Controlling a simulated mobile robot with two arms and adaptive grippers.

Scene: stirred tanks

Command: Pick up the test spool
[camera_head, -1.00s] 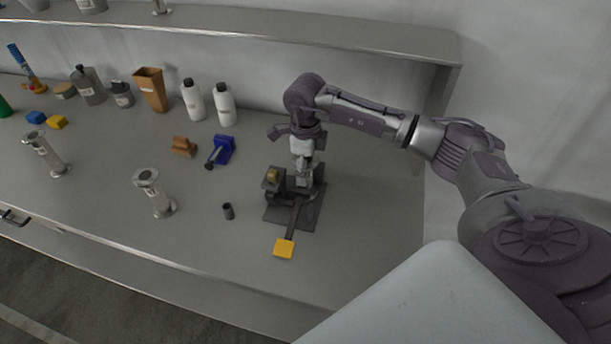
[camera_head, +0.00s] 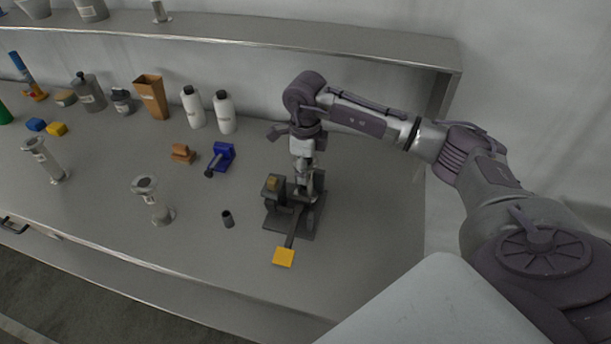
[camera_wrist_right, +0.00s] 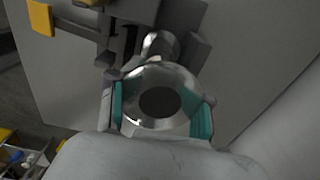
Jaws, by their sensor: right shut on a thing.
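A silver flanged metal spool (camera_wrist_right: 172,80) with a dark round bore shows in the right wrist view, between the teal finger pads of my right gripper (camera_wrist_right: 160,112). The gripper is shut on it. In the head view my right gripper (camera_head: 304,178) points down at a dark clamp-like fixture (camera_head: 273,216) with a yellow-ended lever (camera_head: 284,257). My left gripper is not in view.
Two similar flanged metal spools stand on the bench, one nearer (camera_head: 152,202) and one at the left (camera_head: 45,160). A small dark cup (camera_head: 228,219), a blue clamp (camera_head: 221,157), a brown block (camera_head: 183,153) and white bottles (camera_head: 224,112) stand nearby. A shelf (camera_head: 300,37) runs behind.

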